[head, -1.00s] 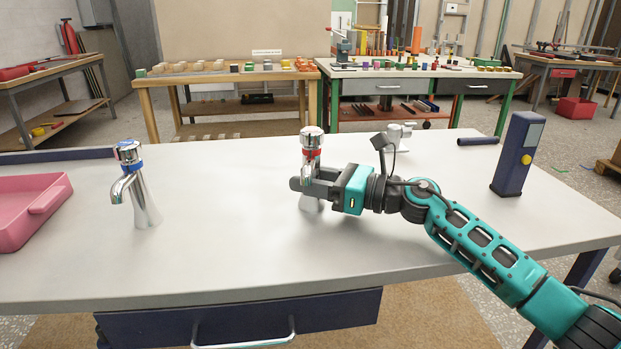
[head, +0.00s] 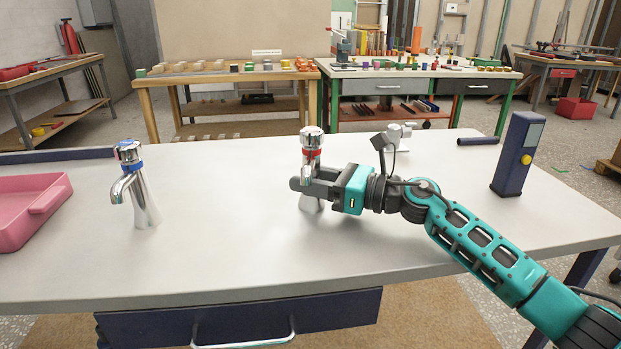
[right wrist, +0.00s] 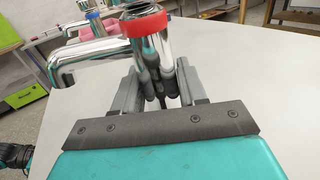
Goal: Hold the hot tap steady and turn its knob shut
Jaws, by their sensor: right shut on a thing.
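The hot tap (head: 312,146), chrome with a red ring under its knob, stands upright on the grey table. My right gripper (head: 312,187) comes in from the right and is shut on the tap's body, below the red ring. The knob above it is free of any gripper. In the right wrist view, the tap's red ring (right wrist: 145,22) and its spout (right wrist: 85,60) show above my right gripper (right wrist: 155,80); the knob's top is cut off there. My left gripper is not in view.
A cold tap (head: 140,190) with a blue ring stands to the left, beside a pink tray (head: 30,215). A dark blue post (head: 515,155) with a yellow button stands at the right. The table's front middle is clear.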

